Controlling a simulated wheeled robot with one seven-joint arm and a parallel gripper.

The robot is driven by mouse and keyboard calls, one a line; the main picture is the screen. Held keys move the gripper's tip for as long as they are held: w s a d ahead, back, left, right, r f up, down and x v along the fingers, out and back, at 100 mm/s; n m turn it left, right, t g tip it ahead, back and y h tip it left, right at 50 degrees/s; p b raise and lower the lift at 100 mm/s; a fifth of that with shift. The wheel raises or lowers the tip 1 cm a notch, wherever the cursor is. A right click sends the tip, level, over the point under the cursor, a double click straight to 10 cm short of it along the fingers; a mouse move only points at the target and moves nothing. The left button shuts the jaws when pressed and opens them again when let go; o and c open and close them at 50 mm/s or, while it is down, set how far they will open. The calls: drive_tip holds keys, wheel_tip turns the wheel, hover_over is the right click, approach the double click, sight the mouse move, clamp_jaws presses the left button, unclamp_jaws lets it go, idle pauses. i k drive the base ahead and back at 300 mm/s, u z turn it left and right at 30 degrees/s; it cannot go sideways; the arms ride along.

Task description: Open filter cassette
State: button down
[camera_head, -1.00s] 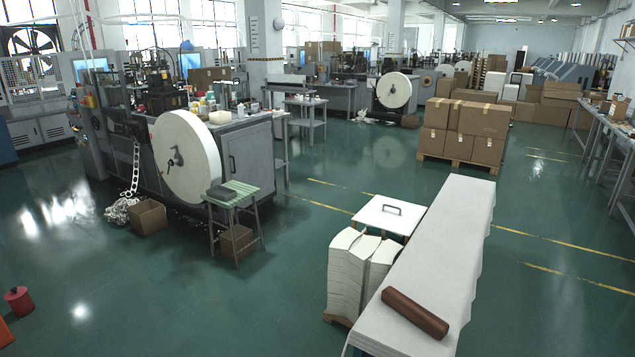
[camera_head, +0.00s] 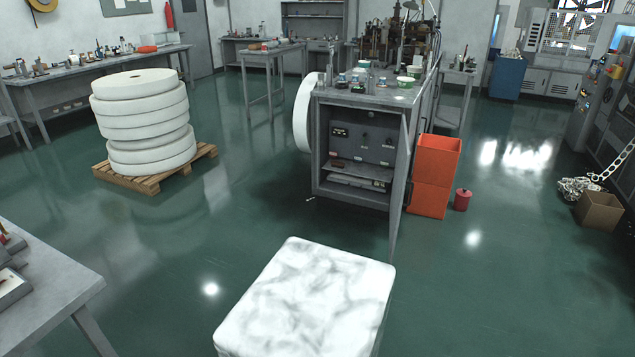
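I cannot pick out a filter cassette for certain in this view. A grey machine cabinet (camera_head: 360,97) stands in the middle, with its door (camera_head: 405,170) swung open towards me. Inside it are a dark panel with small fittings (camera_head: 362,140) and a shelf (camera_head: 360,171) with small items, too small to name. A large white roll (camera_head: 303,112) is mounted on the cabinet's left side. My gripper is not in view.
A white marbled block (camera_head: 307,297) is close in front. White rolls (camera_head: 143,115) are stacked on a pallet (camera_head: 125,180) at left. A grey table (camera_head: 45,270) is lower left. Green floor between is clear.

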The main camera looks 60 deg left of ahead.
sight(355, 181)
drive_tip(key=u, duration=0.2)
drive_tip(key=i, duration=2.1)
drive_tip(key=u, duration=2.1)
drive_tip(key=i, duration=0.5)
drive_tip(key=z, duration=2.35)
drive_tip(key=k, duration=2.6)
